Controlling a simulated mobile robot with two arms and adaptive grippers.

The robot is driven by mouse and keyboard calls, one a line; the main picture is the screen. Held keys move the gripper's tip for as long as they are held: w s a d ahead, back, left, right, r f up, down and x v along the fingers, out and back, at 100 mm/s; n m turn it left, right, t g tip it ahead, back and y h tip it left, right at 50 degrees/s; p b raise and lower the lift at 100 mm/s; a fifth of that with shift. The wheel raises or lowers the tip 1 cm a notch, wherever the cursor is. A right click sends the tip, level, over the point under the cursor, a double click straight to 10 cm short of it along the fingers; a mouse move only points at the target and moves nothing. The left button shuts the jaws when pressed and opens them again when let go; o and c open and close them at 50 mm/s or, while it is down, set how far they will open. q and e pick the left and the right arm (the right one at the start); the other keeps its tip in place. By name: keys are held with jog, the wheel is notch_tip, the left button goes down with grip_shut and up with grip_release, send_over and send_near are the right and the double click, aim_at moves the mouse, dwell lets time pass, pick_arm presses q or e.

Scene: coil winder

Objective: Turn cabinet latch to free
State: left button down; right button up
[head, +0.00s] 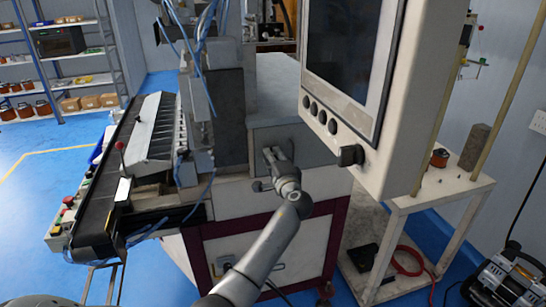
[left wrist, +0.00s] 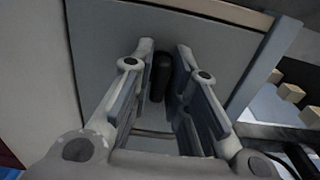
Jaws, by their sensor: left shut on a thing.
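The cabinet latch (left wrist: 160,78) is a black elongated handle on a grey cabinet panel, seen in the left wrist view. It lies between the two fingers of my left gripper (left wrist: 165,65), roughly in line with them. My left gripper is shut on the latch. In the head view, my left gripper (head: 271,157) is at the grey cabinet front (head: 290,135), with its arm reaching up from the bottom. The gripper mostly hides the latch there. My right gripper is not in view.
A large control screen (head: 345,50) with knobs hangs close on the right of the gripper. The conveyor (head: 105,190) with buttons stands at left. A white table (head: 455,185) is at right. Blue floor (head: 50,165) is open at far left.

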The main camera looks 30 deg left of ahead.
pick_arm(q)
jog(key=shift+f, duration=0.1)
jog(key=c, duration=1.5)
grip_release()
jog(key=shift+a, duration=0.1)
jog(key=v, duration=1.2)
